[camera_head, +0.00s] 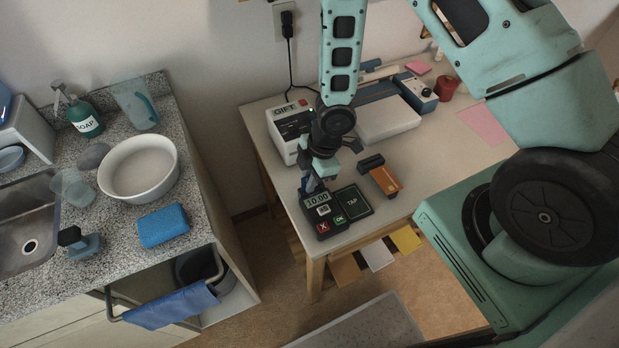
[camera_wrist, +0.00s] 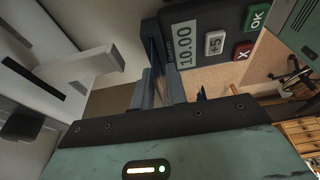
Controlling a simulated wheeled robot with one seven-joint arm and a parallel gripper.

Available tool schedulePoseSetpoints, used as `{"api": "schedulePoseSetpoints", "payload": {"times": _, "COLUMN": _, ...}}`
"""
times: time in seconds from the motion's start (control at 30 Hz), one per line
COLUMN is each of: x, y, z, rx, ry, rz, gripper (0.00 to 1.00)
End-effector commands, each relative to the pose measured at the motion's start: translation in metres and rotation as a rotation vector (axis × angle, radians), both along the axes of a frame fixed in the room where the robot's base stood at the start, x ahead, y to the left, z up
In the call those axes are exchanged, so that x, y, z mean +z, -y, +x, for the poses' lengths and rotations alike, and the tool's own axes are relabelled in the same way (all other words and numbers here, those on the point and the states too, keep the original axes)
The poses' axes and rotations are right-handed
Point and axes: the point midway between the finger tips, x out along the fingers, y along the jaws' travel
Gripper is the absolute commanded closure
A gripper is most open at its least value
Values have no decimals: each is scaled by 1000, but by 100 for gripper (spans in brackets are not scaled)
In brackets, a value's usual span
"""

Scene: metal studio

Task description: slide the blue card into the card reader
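The card reader (camera_head: 348,201) is a dark terminal with a 10.00 display, a TAP pad and red and green buttons, on the front left of the wooden table. It also shows in the wrist view (camera_wrist: 228,18), at the top. My gripper (camera_head: 314,184) points down at the reader's back left edge. In the wrist view its fingers (camera_wrist: 158,88) look closed on a thin blue card (camera_wrist: 154,56), seen nearly edge-on beside the reader's display end. Most of the card is hidden by the fingers. I cannot tell whether it touches the slot.
A white GIFT machine (camera_head: 284,142) stands just behind my gripper. An orange and black device (camera_head: 383,180) lies right of the reader. A white and blue machine (camera_head: 388,120) stands farther back. A counter with a white bowl (camera_head: 140,190) and blue sponge (camera_head: 163,226) is at left.

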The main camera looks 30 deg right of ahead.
Motion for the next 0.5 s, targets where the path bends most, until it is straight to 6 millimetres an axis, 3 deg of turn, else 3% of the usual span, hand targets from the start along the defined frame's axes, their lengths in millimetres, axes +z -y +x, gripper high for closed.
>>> {"api": "schedulePoseSetpoints", "payload": {"times": 0.33, "x": 1, "y": 0, "z": 0, "rx": -1, "ry": 0, "rz": 0, "gripper": 73}}
{"api": "schedulePoseSetpoints", "payload": {"times": 0.5, "x": 18, "y": 5, "z": 1, "rx": -4, "ry": 2, "rz": 3, "gripper": 73}}
